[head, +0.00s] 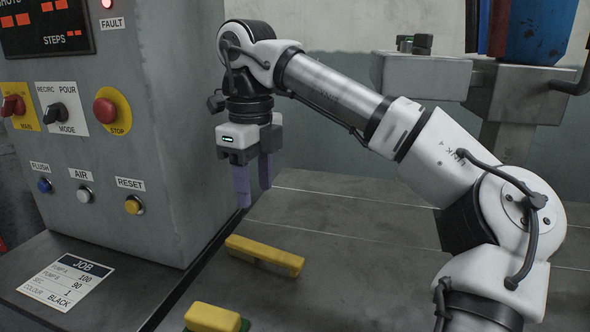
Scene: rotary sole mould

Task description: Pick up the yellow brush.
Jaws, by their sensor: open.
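A long yellow block (265,254), which looks like the yellow brush, lies on the dark grey worktop in the head view, below centre. Any bristles are hard to make out. My gripper (254,192) has two purple fingers that point down. It is open and empty, above the yellow block and a little to its left in the picture, with a clear gap between them.
A shorter yellow block with a dark green side (212,317), like a sponge, lies at the bottom edge. A grey control cabinet (160,150) with knobs and buttons stands close left of my gripper. A job card (66,281) lies left. The worktop behind the brush is clear.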

